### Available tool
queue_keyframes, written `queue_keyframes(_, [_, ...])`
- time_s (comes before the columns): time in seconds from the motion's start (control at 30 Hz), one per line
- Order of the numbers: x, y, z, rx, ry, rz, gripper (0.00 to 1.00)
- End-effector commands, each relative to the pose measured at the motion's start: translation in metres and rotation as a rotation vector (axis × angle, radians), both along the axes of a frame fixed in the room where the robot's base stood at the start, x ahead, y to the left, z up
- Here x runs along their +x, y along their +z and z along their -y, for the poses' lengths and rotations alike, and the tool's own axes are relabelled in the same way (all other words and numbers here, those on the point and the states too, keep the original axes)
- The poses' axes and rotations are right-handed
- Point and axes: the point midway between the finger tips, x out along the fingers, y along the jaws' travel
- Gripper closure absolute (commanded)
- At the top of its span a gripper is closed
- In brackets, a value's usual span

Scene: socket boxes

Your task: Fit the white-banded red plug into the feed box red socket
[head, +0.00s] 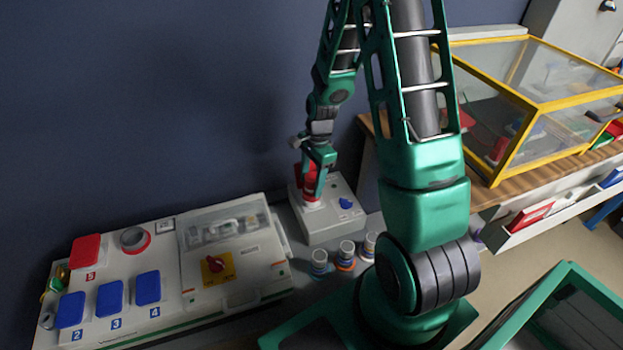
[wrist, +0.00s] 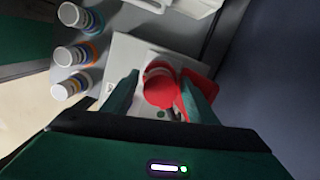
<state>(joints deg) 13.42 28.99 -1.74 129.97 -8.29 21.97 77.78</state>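The red plug (head: 311,189) stands upright on the small light-grey box (head: 345,222), with a pale band low on it. It also shows in the wrist view (wrist: 160,90). My gripper (head: 319,180) is over this box, pointing down. In the wrist view its fingers (wrist: 160,78) are on either side of the plug, with a small gap visible on the left. A raised red lid (wrist: 192,97) is beside the plug, close to the right finger. The socket mouth under the plug is hidden, so I cannot tell how deep the plug sits.
The small box also has a blue lid (head: 346,203). A large panel (head: 245,250) at the left has red and blue lids and a red-ringed round socket (head: 135,240). A yellow-framed case (head: 510,120) is at right.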

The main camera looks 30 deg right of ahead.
Motion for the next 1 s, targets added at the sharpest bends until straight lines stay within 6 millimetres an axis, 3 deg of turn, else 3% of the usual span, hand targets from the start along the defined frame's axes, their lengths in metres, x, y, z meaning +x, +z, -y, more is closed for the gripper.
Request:
queue_keyframes(0.47, [0.002, 0.010, 0.002, -0.001, -0.001, 0.006, 0.44])
queue_keyframes(1.0, [0.000, 0.095, 0.012, 0.000, 0.000, 0.001, 0.44])
